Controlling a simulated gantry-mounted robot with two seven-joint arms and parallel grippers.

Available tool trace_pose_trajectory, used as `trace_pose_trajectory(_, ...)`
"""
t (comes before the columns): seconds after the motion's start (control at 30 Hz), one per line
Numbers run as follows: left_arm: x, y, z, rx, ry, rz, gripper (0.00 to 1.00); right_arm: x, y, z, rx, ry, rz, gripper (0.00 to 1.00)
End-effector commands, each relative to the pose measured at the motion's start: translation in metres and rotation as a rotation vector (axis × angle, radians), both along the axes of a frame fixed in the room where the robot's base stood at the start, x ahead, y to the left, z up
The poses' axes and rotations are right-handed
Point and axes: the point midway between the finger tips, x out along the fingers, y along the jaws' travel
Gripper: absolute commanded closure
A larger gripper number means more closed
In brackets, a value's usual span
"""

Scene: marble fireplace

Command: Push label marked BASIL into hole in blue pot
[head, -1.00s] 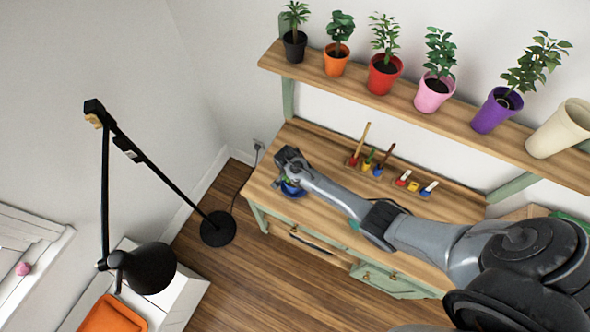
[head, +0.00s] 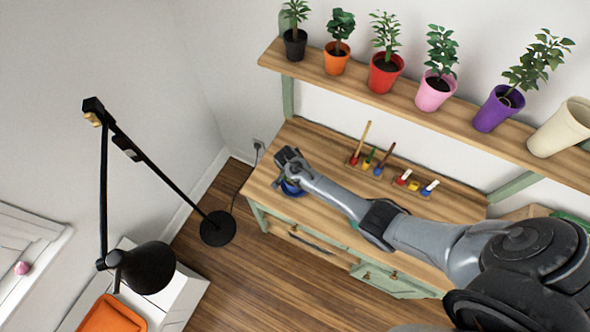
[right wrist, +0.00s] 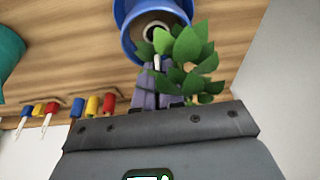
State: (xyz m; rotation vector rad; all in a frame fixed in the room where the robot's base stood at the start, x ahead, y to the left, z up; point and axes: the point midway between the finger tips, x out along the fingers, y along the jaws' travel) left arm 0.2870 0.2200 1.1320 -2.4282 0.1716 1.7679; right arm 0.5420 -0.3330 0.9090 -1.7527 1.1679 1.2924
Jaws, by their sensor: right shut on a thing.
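The blue pot (head: 291,189) stands at the left end of the wooden workbench, partly hidden by my right gripper (head: 288,160). In the right wrist view the blue pot (right wrist: 128,32) is at the top, with a pale ring and dark hole (right wrist: 153,32) inside it. My right gripper (right wrist: 158,85) is shut on a thin whitish piece (right wrist: 157,62), probably the label, close to the pot's opening. Its lettering cannot be read. Green leaves (right wrist: 187,45) cover part of the fingers and pot; I cannot tell what they grow from. My left gripper is not in view.
A shelf (head: 420,112) above holds several potted plants and a cream pot (head: 562,128). Small coloured tools (head: 372,160) stand at the bench's back. A black floor lamp (head: 145,268) stands left of the bench. The bench top between pot and tools is mostly clear.

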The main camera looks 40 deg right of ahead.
Motion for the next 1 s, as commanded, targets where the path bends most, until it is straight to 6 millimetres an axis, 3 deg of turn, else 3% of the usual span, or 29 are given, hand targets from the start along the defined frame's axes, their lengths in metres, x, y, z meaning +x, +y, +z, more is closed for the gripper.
trace_pose_trajectory(0.83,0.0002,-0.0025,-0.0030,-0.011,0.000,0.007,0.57,0.0005,0.0005,-0.0046,0.001,0.000,0.000,1.00)
trace_pose_trajectory(0.87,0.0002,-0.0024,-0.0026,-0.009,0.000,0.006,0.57,0.0005,0.0005,-0.0043,0.001,0.000,0.000,0.89)
trace_pose_trajectory(1.0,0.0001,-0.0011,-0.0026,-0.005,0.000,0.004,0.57,0.0003,0.0003,-0.0041,0.000,0.000,0.000,0.67)
